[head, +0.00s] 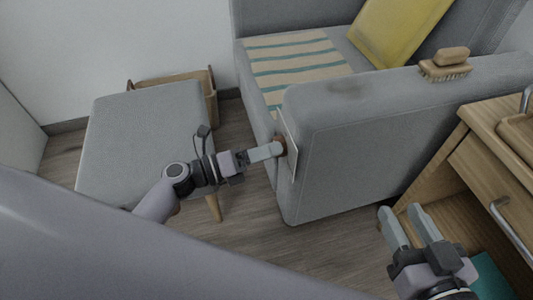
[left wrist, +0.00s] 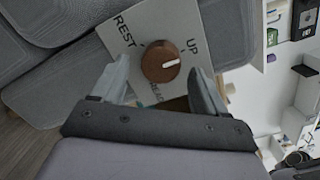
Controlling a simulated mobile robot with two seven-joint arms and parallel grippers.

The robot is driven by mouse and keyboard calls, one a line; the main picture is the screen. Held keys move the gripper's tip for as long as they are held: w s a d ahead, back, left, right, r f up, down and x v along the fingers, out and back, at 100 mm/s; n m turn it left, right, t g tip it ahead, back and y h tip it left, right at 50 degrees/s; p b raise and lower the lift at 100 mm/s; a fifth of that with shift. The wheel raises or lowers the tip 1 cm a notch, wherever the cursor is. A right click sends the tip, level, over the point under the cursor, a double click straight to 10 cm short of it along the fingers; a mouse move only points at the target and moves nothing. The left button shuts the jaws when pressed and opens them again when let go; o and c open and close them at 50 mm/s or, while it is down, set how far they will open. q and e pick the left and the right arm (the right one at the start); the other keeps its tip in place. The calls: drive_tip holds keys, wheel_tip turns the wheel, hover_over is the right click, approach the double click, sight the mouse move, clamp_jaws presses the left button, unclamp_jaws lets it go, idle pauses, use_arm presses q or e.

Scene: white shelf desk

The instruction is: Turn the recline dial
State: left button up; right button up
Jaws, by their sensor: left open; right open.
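The recline dial (left wrist: 161,62) is a round brown knob with a white pointer mark. It sits on a pale plate (left wrist: 128,28) with the words REST, UP and a partly hidden word. The plate (head: 288,145) is on the front of the grey armchair's arm (head: 370,125). My left gripper (left wrist: 165,80) is open, with one finger on each side of the dial in the left wrist view; I cannot tell if they touch it. In the head view my left gripper (head: 275,150) is at the plate. My right gripper (head: 405,222) is open and empty, low at the right.
A grey footstool (head: 140,130) stands at the left, with a wooden box (head: 205,82) behind it. A brush (head: 446,68) lies on the chair arm. A wooden desk with a drawer (head: 490,160) is at the right. Floor (head: 250,225) is clear between footstool and chair.

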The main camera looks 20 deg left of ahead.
use_arm(q)
drive_tip(key=shift+w+d, duration=0.15)
drive_tip(key=shift+w, duration=0.05)
drive_tip(key=c, duration=1.1)
drive_tip(key=shift+o, duration=0.2)
